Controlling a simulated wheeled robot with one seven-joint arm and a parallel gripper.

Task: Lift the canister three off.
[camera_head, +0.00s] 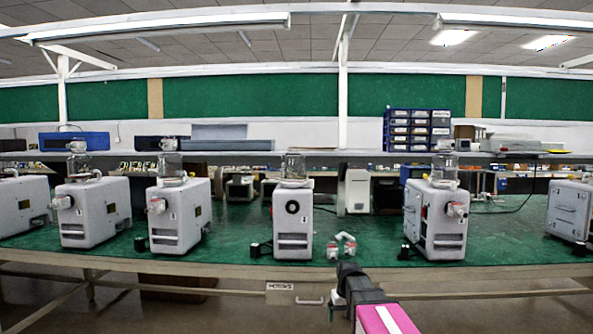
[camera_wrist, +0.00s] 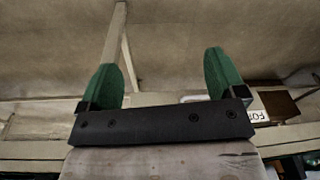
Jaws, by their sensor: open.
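Several white pumps stand in a row on the green bench. Clear canisters sit upright on top of the pumps, including the middle one (camera_head: 293,168), the second from left (camera_head: 77,162), the third from left (camera_head: 170,165) and the right one (camera_head: 445,167). The pump number labels are too small to read surely, so I cannot tell which is canister three. My gripper (camera_head: 342,285) is in front of the bench's front edge, low and right of the middle pump (camera_head: 292,222), apart from every canister. In the wrist view its green fingers (camera_wrist: 163,72) are spread with nothing between them.
Loose red-and-white fittings (camera_head: 341,246) lie on the green bench top (camera_head: 375,252), right of the middle pump. Small black items lie beside several pumps. A shelf (camera_head: 250,153) with blue drawers (camera_head: 417,130) runs behind.

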